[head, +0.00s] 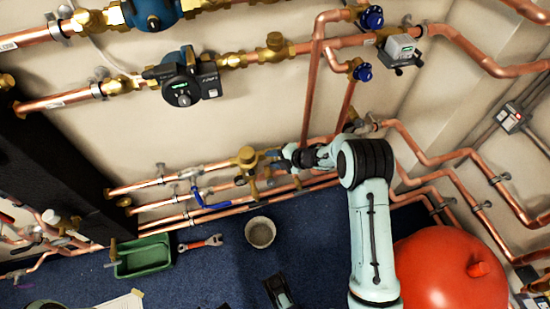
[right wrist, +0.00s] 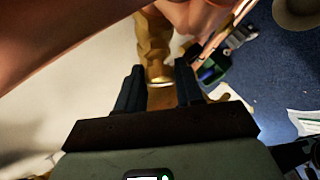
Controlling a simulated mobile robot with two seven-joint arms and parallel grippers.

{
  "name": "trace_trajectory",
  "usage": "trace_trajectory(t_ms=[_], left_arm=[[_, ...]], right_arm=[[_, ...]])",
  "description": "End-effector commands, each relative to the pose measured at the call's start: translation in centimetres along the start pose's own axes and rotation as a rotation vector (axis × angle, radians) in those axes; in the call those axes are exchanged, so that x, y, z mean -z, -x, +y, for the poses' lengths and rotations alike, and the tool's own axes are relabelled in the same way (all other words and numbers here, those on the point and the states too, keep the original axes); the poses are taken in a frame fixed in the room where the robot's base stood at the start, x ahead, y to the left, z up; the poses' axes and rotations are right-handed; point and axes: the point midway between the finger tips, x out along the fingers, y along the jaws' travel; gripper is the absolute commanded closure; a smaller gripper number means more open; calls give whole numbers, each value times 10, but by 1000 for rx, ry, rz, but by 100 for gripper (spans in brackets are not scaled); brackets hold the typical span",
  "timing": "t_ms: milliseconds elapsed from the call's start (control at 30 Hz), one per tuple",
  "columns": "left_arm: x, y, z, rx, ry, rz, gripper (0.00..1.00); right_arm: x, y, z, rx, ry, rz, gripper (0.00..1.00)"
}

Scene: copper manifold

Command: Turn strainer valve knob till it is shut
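The brass strainer valve (head: 247,158) sits on the lower copper pipes against the wall, left of my right gripper (head: 277,160). In the right wrist view, the two dark fingers of my right gripper (right wrist: 161,88) stand on both sides of a flat brass knob (right wrist: 162,98). The knob fills the gap, and the fingers appear to press on it. A brass body rises just beyond it. My left gripper is not clearly seen; a dark and pale teal part at the bottom edge of the head view may belong to it.
Copper pipes run close around my right gripper, with a blue lever handle (head: 197,196) to the left. A grey bucket (head: 260,232), a red wrench (head: 201,244) and a green tray (head: 145,256) are on the blue floor. A red tank (head: 445,270) stands at right.

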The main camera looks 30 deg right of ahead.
Motion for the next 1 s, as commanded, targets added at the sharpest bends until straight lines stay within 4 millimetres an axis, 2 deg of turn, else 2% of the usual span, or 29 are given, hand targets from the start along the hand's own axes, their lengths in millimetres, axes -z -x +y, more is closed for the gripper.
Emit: trace_trajectory(t_ms=[333,467,567,800,1000], left_arm=[[0,0,0,0,0,0,57],[-3,4,1,-1,-1,-9,57],[-9,9,3,-2,-2,-28,57],[-30,24,8,-5,-7,-86,57],[-42,33,11,-7,-10,-123,57]], right_arm=[[0,1,0,1,-1,0,44],[-1,11,0,1,-2,-3,44],[-1,28,2,0,-3,-4,44],[0,84,2,-1,-2,-3,44],[0,118,2,-1,-1,-1,44]])
